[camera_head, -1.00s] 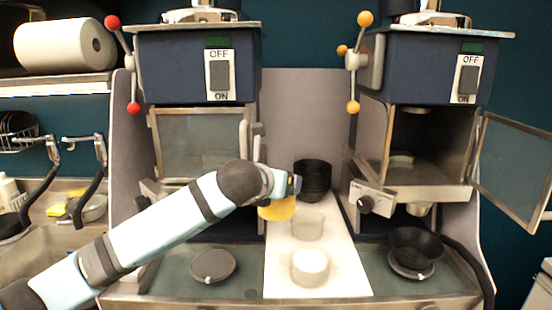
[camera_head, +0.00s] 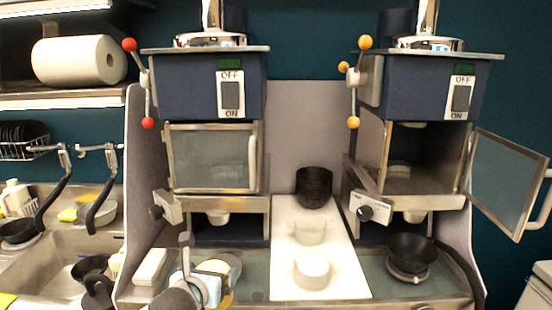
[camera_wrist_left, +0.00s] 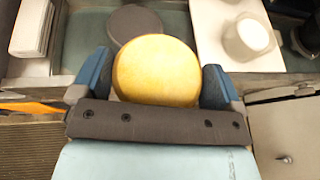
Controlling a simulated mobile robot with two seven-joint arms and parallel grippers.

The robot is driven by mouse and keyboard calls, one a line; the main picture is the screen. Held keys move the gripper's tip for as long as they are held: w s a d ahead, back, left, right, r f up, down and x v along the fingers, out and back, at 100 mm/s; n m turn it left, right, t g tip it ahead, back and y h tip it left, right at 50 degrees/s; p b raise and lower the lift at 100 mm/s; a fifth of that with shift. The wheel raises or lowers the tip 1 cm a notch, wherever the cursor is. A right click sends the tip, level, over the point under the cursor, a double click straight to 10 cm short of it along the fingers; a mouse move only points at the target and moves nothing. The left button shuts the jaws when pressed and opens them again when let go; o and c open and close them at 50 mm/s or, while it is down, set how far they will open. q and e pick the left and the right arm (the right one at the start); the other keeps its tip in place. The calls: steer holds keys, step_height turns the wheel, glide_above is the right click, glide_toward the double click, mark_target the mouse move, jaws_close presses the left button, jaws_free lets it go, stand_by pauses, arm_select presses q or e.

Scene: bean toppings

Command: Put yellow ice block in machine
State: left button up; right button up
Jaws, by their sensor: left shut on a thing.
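The yellow ice block (camera_wrist_left: 157,70) is a round, flat-topped yellow piece between the two blue fingers of my left gripper (camera_wrist_left: 156,80) in the left wrist view. In the head view my left gripper (camera_head: 214,272) is low in front of the left machine, and only a yellow edge of the block (camera_head: 227,299) shows. The right machine (camera_head: 430,88), with yellow knobs, has its door (camera_head: 505,180) swung open to the right and its chamber (camera_head: 412,170) exposed. The left machine (camera_head: 195,90), with red knobs, has its glass door (camera_head: 212,160) closed. My right gripper is out of view.
A white board (camera_head: 340,270) between the machines holds a clear cup (camera_head: 309,231), a white cup (camera_head: 312,270) and stacked black bowls (camera_head: 314,187). A black bowl (camera_head: 411,248) stands below the right machine. A sink (camera_head: 50,262) is at the left.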

arm_select(q)
steer(key=s+a+f+n+y+p, duration=0.1)
steer(key=s+a+f+y+p, duration=0.1)
steer(key=s+a, duration=0.8)
steer(key=shift+s+f+n+p, duration=0.45)
steer(key=shift+s+f, duration=0.4)
steer(key=shift+s, duration=0.25)
steer(key=shift+d+f, duration=0.1)
steer(key=shift+f, duration=0.05)
steer(key=shift+w, duration=0.15)
